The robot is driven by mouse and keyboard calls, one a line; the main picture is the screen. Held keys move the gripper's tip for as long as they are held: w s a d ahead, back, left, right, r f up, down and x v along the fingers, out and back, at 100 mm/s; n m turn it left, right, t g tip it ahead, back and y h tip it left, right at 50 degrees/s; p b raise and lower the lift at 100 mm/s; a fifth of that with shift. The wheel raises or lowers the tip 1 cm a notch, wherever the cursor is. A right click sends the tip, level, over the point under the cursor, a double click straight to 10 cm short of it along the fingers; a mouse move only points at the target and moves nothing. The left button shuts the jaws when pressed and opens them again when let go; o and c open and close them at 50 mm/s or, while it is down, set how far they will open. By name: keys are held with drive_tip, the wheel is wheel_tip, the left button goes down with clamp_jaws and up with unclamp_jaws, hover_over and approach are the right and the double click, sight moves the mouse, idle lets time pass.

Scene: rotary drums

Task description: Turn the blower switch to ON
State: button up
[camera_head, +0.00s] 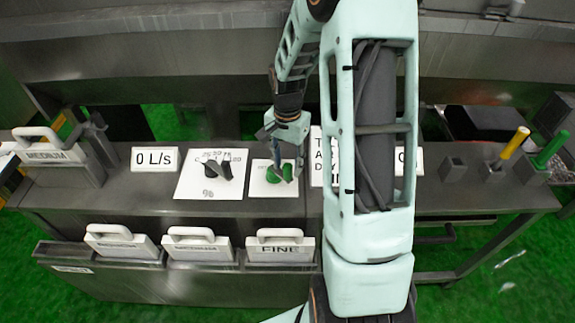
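A green knob (273,177) sits on a white label plate (261,188) on the grey bench, just left of my arm. It looks like the blower switch, but the ON and OFF lettering is mostly hidden or too small to read. My gripper (286,163) points down right at the green knob, with its fingers overlapping the knob in view. I cannot tell whether the fingers touch it, or whether they are open or shut. The knob's exact angle is partly hidden by the gripper.
A black dial (218,171) on a white percent plate (210,190) is close on the left, beside a "0 L/s" sign (155,159). My arm hides part of the signs at right. Handled boxes, one marked FINE (280,250), line the front. Yellow (515,143) and green (551,150) handles stand far right.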

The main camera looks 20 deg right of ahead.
drive_tip(key=shift+f, duration=0.75)
drive_tip(key=shift+c, duration=0.7)
clamp_jaws()
